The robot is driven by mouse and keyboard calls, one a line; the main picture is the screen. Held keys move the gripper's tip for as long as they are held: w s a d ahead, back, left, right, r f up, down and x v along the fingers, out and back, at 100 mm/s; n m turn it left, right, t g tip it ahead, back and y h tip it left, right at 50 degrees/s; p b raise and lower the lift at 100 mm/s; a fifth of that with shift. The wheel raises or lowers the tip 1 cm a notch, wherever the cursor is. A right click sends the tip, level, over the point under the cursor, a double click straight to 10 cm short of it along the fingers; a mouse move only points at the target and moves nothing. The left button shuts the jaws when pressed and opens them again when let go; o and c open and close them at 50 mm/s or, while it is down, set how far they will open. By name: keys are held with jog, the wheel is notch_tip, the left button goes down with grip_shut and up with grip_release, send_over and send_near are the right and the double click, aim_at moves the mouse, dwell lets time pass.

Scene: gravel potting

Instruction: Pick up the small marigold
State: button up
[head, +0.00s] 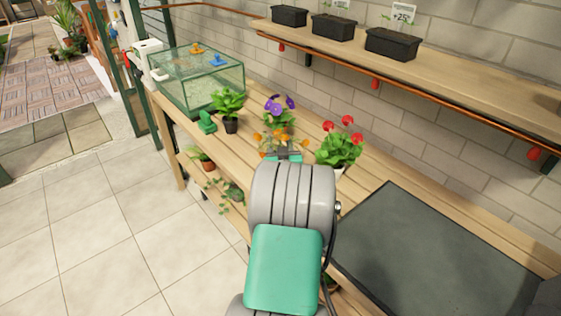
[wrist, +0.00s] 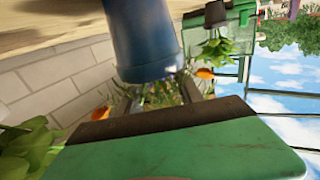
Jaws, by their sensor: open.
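The small marigold (head: 268,137) has orange blossoms and stands on the wooden bench, partly hidden by my gripper (head: 284,153) in the head view. In the wrist view, which is turned upside down, a blue pot (wrist: 145,45) is close, with foliage below it and orange blossoms (wrist: 205,73) to each side. The pot seems to be the marigold's, but I cannot be sure. My gripper (wrist: 165,92) is open, with its fingers apart on either side of the foliage. I cannot tell whether they touch the plant.
A purple-flowered plant (head: 279,108) stands just behind, a red-flowered plant (head: 340,150) close on the right, and a leafy plant in a black pot (head: 230,125) on the left. A glass case (head: 200,85) is farther left. A dark mat (head: 430,255) lies clear on the right. A shelf (head: 420,75) runs above.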

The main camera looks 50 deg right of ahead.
jog(key=shift+c, duration=0.3)
grip_shut()
dwell(1.1)
